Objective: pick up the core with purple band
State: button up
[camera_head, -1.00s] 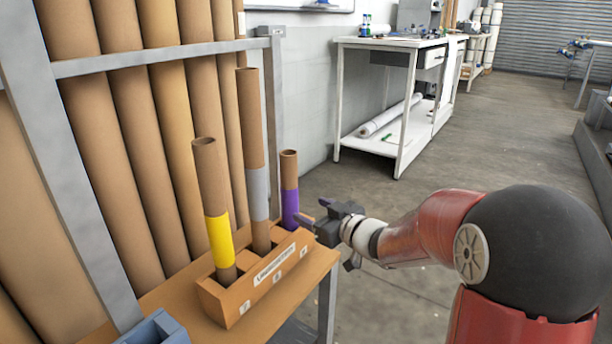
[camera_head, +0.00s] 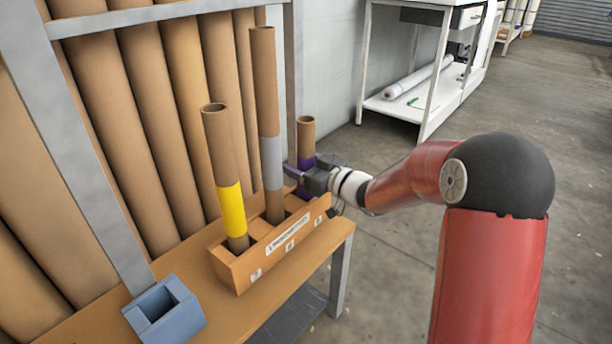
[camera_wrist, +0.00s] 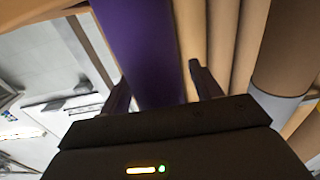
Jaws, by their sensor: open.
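The core with the purple band (camera_head: 306,135) stands upright in the far right slot of the wooden rack box (camera_head: 240,272). It is the shortest of the cores there. My gripper (camera_head: 300,175) is at the height of its purple band and hides part of it. In the wrist view the purple band (camera_wrist: 142,45) stands between the two open fingers of my gripper (camera_wrist: 163,88), closer to the left finger. I cannot tell whether a finger touches it.
A core with a grey band (camera_head: 271,150) stands in the middle slot, close to my gripper. A core with a yellow band (camera_head: 230,207) stands in the left slot. A blue-grey holder (camera_head: 190,318) sits on the shelf. Tall brown tubes lean behind. Open floor lies right.

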jog(key=c, duration=1.1)
jog(key=shift+r, duration=0.15)
notch_tip(320, 180, up, 20)
jog(key=p, duration=0.4)
